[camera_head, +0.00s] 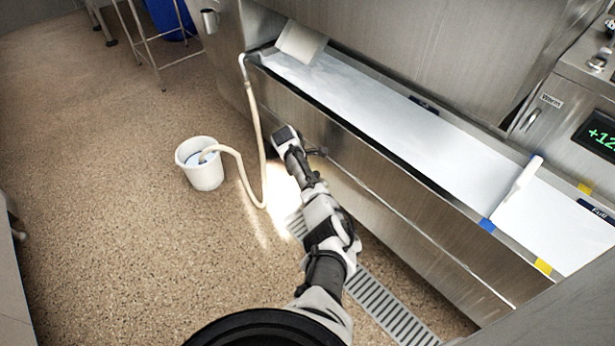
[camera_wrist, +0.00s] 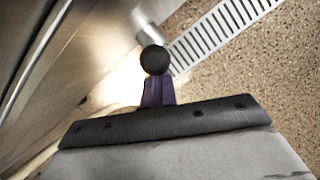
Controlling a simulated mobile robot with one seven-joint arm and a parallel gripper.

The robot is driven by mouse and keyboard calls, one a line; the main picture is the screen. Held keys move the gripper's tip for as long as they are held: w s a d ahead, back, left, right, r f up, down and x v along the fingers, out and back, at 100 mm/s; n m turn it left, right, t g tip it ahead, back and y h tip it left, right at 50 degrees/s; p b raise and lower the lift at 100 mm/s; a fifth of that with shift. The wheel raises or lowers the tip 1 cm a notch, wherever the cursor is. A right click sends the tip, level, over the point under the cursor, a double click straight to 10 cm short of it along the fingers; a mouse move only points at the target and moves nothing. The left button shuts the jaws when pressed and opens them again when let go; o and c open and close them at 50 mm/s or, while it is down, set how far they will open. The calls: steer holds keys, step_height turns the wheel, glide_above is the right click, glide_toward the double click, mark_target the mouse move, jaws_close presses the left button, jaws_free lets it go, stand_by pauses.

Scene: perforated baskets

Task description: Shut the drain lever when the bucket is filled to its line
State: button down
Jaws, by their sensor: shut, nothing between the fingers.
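The white bucket (camera_head: 202,172) stands on the floor left of the steel tank. A pale hose (camera_head: 256,150) runs from the tank's upper left end down to the floor and over the bucket's rim. Some bluish liquid shows inside; I cannot make out a fill line or the level against it. In the wrist view, a black ball knob (camera_wrist: 154,60), apparently the drain lever's end, sits just beyond the tips of my gripper (camera_wrist: 157,82). Its purple fingers are together and empty; I cannot tell whether they touch the knob. In the head view my arm hides most of the lever area.
The long steel tank (camera_head: 370,160) borders the arm on the right, with a white paddle (camera_head: 522,182) near its right end. A floor drain grate (camera_head: 385,306) lies along its base. The speckled floor at left is open. A metal stand (camera_head: 150,45) is at the back.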

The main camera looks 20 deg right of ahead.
steer(key=shift+r, duration=0.1)
steer(key=a+r+p, duration=0.4)
steer(key=a+r, duration=0.2)
steer(key=r, duration=0.3)
steer(key=shift+w+a+r+p, duration=0.2)
steer(key=shift+w+r+p, duration=0.1)
steer(key=shift+w+p, duration=0.1)
stand_by(0.5)
